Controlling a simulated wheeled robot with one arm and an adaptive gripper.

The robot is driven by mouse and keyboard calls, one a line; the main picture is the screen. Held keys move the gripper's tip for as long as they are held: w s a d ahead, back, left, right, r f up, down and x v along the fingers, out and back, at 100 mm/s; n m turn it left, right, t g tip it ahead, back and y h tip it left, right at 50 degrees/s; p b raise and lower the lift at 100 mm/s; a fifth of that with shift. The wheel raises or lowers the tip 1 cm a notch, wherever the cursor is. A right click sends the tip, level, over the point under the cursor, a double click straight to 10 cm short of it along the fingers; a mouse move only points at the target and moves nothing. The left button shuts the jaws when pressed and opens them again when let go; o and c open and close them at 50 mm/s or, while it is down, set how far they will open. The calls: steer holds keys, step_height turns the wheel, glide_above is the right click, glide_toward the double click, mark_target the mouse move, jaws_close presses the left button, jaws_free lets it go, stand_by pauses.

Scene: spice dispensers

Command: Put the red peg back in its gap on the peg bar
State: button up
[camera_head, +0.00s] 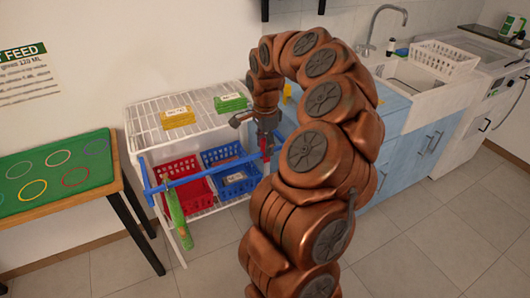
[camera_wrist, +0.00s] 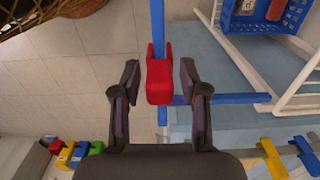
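The red peg (camera_wrist: 158,80) is in the middle of the wrist view, between the two fingers of my gripper (camera_wrist: 157,82). The fingers are open, with a narrow gap visible on each side of it. A blue bar (camera_wrist: 157,22) runs up from the peg, and another blue length (camera_wrist: 215,98) runs off to the right. I cannot tell whether the peg touches them. In the head view my gripper (camera_head: 263,130) is at the right end of the blue bar (camera_head: 198,177) in front of the shelf, with a little red showing below it.
The white wire shelf (camera_head: 150,119) carries yellow (camera_head: 178,117) and green (camera_head: 231,102) boxes above red (camera_head: 186,186) and blue (camera_head: 232,174) baskets. A green long object (camera_head: 177,215) hangs at the bar's left. Several coloured pieces (camera_wrist: 76,152) show at the wrist view's lower left. A sink counter stands right.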

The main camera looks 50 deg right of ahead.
steer(key=c, duration=0.6)
steer(key=shift+r, duration=3.25)
steer(key=shift+c, duration=0.3)
steer(key=shift+r, duration=0.25)
steer(key=shift+a, duration=0.1)
